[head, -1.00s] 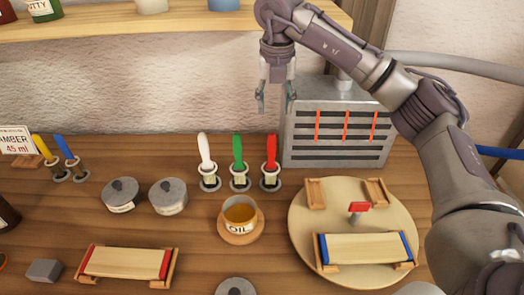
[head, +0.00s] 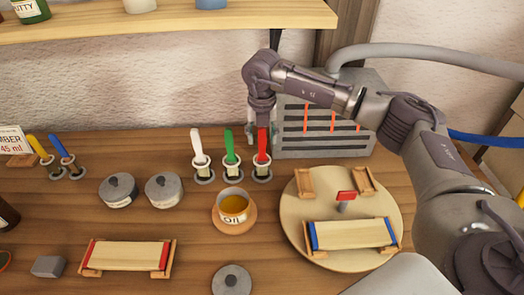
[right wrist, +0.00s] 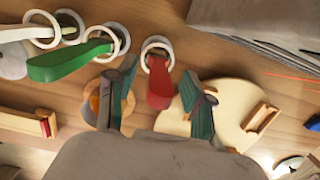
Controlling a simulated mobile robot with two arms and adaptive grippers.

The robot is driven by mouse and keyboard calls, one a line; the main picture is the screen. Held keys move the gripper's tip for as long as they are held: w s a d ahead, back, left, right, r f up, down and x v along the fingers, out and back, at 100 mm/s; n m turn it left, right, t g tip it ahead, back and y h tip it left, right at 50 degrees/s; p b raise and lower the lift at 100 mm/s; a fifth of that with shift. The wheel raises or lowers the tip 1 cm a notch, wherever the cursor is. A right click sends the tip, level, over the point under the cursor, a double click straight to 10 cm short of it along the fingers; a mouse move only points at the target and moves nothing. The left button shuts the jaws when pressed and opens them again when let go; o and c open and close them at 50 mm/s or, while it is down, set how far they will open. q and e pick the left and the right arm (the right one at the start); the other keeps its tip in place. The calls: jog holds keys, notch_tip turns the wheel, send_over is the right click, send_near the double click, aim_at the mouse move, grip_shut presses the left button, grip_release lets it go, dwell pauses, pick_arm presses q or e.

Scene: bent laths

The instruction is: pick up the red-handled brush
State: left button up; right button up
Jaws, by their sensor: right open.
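The red-handled brush (head: 262,146) stands upright in a ringed holder on the bench, at the right end of a row with the green-handled brush (head: 229,146) and the white-handled brush (head: 197,143). My right gripper (head: 263,122) is open and points down at the top of the red handle. In the right wrist view the red handle (right wrist: 159,84) lies between the two fingers of the right gripper (right wrist: 158,100), with a gap visible on each side. The green handle (right wrist: 70,64) is just outside one finger. My left gripper is not in view.
A slotted metal box (head: 330,145) stands close right of the red brush. In front are an oil pot (head: 232,218) and a round board (head: 292,215) with wooden blocks and a lath. Two lidded tins (head: 165,192) sit to the left. A shelf (head: 180,27) hangs above.

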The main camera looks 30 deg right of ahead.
jog(key=shift+f, duration=0.25)
grip_shut()
